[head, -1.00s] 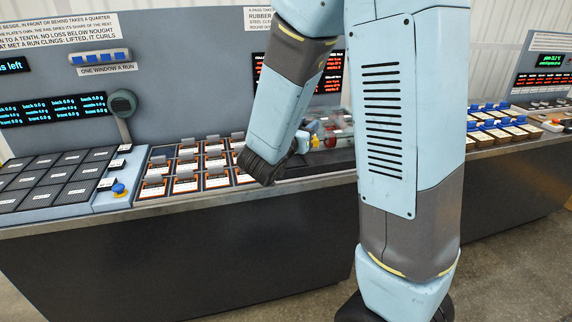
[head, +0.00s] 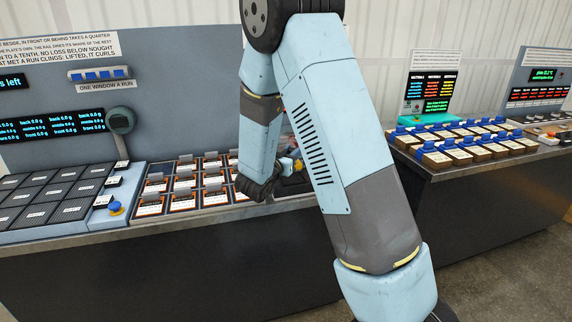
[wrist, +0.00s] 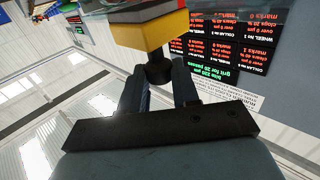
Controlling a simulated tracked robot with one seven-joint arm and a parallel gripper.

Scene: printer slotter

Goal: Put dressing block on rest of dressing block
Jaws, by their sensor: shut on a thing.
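In the wrist view my gripper (wrist: 160,84) is shut on the dark knob (wrist: 159,68) of a block with a yellow band (wrist: 150,29) and a grey face, which I take to be the dressing block. The block hangs at the top of that view, clear of any surface I can see there. In the head view a small yellow part (head: 287,163) shows beside my arm, over the middle of the bench; my arm hides most of the gripper. I cannot make out the rest of the dressing block.
Rows of labelled cards (head: 185,185) stand beside my forearm. Blue-topped blocks (head: 465,142) fill the right bench. Dark screens (wrist: 225,45) show in the wrist view.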

